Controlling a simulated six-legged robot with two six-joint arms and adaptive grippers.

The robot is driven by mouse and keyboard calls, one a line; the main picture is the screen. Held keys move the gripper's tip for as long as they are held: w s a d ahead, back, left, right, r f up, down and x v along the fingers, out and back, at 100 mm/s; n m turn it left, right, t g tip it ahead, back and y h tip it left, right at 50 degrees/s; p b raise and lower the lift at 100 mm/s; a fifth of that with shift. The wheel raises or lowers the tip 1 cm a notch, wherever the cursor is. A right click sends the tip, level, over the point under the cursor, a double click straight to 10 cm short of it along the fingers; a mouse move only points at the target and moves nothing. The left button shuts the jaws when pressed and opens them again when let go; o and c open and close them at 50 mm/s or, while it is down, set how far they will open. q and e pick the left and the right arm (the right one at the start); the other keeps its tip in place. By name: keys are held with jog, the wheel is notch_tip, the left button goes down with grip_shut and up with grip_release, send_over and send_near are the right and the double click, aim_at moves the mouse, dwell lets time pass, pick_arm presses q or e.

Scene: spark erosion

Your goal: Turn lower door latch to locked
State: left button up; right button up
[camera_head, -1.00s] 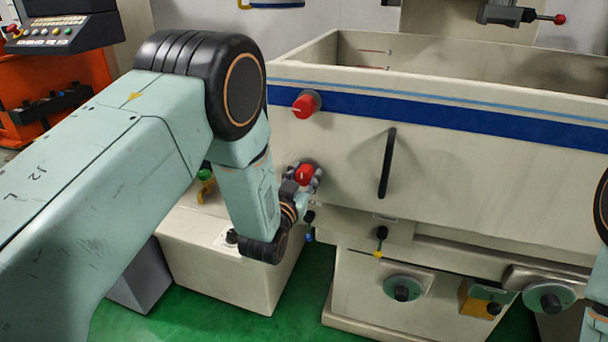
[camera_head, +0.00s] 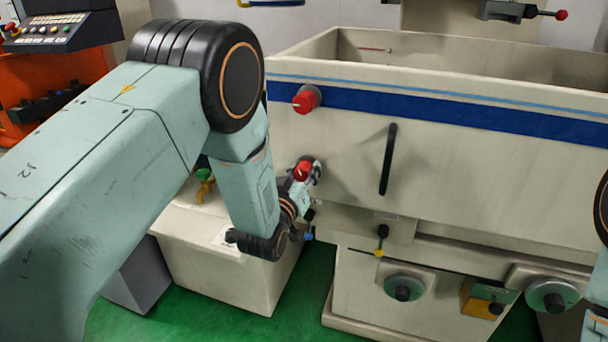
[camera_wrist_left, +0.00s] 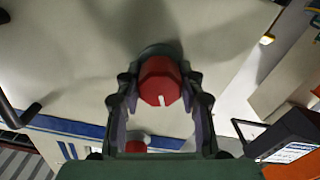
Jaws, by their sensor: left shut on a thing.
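The lower door latch (camera_head: 302,170) is a red knob on the left part of the beige tank front, with a pale line on its face. In the head view this line looks slanted. My left gripper (camera_head: 305,177) reaches it from below and is shut on it. In the left wrist view the red knob (camera_wrist_left: 159,77) sits between the two fingers of my left gripper (camera_wrist_left: 160,88), its white line toward the wrist. The upper door latch (camera_head: 307,99), also red, sits above it on the blue stripe. My right gripper is out of view.
A black vertical handle (camera_head: 388,160) stands on the tank front to the right of the latch. A beige box (camera_head: 220,270) stands beneath my left arm. Green floor shows below.

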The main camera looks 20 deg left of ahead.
pick_arm(q)
jog(key=n+b, duration=0.1)
jog(key=n, duration=0.5)
jog(key=shift+n, duration=0.3)
jog(key=n, duration=0.6)
jog(key=shift+b, duration=0.35)
jog(key=o, duration=1.2)
jog(key=s, duration=1.2)
jog(key=shift+a, duration=0.25)
